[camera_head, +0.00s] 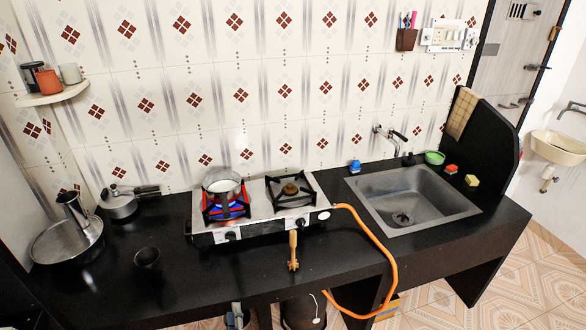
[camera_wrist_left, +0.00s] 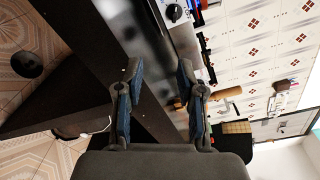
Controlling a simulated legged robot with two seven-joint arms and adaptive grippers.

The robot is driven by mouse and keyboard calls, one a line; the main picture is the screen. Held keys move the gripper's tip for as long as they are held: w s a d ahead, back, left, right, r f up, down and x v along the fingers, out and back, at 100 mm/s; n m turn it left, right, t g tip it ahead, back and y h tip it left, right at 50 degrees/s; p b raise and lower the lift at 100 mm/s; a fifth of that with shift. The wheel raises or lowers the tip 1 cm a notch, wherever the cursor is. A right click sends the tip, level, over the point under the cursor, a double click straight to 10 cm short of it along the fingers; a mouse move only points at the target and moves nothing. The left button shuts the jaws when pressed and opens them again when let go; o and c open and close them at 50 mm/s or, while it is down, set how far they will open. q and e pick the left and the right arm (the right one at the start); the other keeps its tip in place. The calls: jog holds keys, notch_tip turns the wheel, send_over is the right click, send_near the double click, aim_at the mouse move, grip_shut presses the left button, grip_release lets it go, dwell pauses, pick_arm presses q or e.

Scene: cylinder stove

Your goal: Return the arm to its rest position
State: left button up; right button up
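My left gripper (camera_head: 237,315) shows as a small grey and blue shape at the bottom edge of the head view, below the counter's front edge. In the left wrist view its two blue-padded fingers (camera_wrist_left: 158,78) stand apart with nothing between them. The counter front lies behind the gap. Most of my left arm is out of view. My right gripper is not in view.
A black counter (camera_head: 200,285) holds a stove (camera_head: 255,233) with a pot (camera_head: 222,186) on its lit left burner. A wooden tool (camera_head: 293,250) stands in front. An orange hose (camera_head: 377,240) curves down to a gas cylinder (camera_head: 303,312) below. A black cup (camera_head: 147,258) stands left.

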pick_arm(q)
jog(key=s+a+f+n+g+h, duration=0.1)
jog(key=s+f+n+g, duration=0.4)
jog(key=f, duration=0.7)
jog(key=s+a+f+n+g+h, duration=0.1)
jog(key=s+f+n+g, duration=0.35)
jog(key=f, duration=0.75)
jog(key=s+f+n+g+h, duration=0.1)
jog(key=s+f+n+g, duration=0.1)
jog(key=s+f, duration=0.3)
jog(key=s+a+f+n+g+h+p, duration=0.1)
jog(key=s+f+n, duration=0.2)
jog(key=s, duration=0.9)
jog(key=s+f+n+g+h, duration=0.1)
jog(key=s+f+n+g, duration=0.1)
jog(key=s+f, duration=0.6)
jog(key=shift+s+a+f+n+g+p, duration=0.3)
jog(key=shift+s+n+g, duration=0.1)
jog(key=shift+n, duration=0.25)
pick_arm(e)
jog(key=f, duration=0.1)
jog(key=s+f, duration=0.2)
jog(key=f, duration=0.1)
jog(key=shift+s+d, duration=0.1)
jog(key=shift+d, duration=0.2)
